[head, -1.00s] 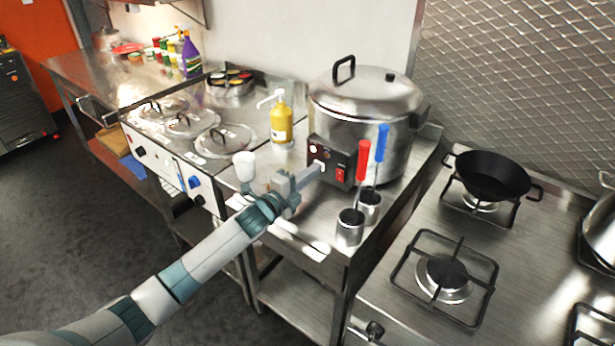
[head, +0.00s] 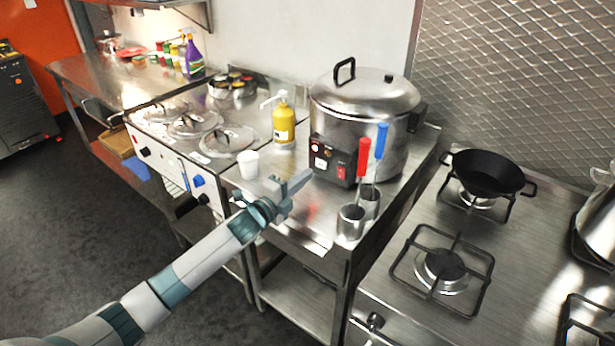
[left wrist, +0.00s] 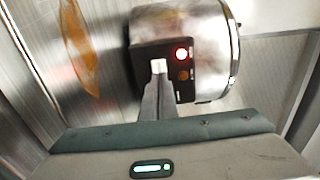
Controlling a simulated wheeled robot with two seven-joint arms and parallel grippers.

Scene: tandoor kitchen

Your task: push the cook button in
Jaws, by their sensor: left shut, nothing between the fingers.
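The large steel cooker (head: 362,112) stands on the steel counter, with a dark control panel (head: 331,160) on its front. A pale button (head: 320,163) and a red switch (head: 341,171) show on the panel; its lettering is too small to read. In the left wrist view, the panel (left wrist: 172,88) carries a lit red lamp (left wrist: 181,54) and a dim orange-brown one below it. My left gripper (head: 307,174) is shut and empty, its tip just in front of the panel's lower left. In the wrist view, its fingers overlap the pale button (left wrist: 159,66). My right gripper is out of view.
Two steel cups (head: 351,222) with red-handled and blue-handled utensils stand right of my gripper. A white cup (head: 248,164) and a yellow pump bottle (head: 284,124) stand left of the cooker. A black pan (head: 487,172) sits on the stove at right.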

